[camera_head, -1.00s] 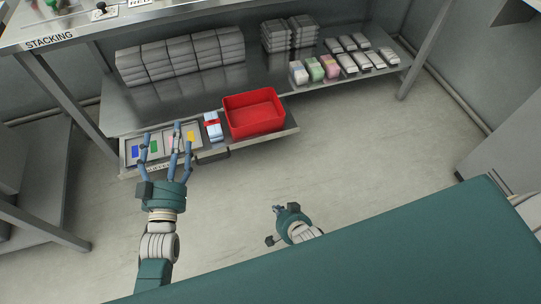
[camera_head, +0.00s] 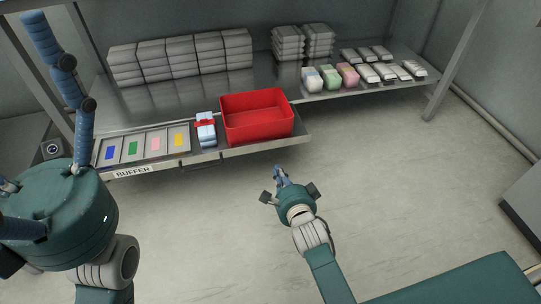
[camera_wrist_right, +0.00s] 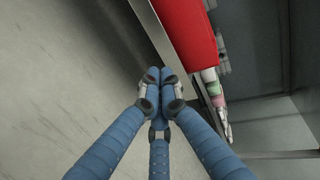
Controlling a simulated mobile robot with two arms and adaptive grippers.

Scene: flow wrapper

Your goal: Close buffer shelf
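The buffer shelf (camera_head: 212,156), with a BUFFER label on its front edge, juts out in front of the lower table shelf. It bears a row of cards with coloured squares, a blue-white pack with a red band (camera_head: 205,129) and a red bin (camera_head: 257,128). My right gripper (camera_head: 279,171) is in front of the shelf's right half. In the right wrist view its fingers (camera_wrist_right: 160,78) meet with nothing between them, beside the shelf edge (camera_wrist_right: 171,45); I cannot tell whether they touch it. My left gripper (camera_head: 52,190) is large at the left, fingers spread, empty.
Stacked grey packs (camera_head: 181,58) stand at the back of the lower table shelf (camera_head: 165,103). Several coloured and white packs (camera_head: 349,75) stand at its right. A table leg (camera_head: 457,60) rises on the right. The floor (camera_head: 420,175) in front is clear.

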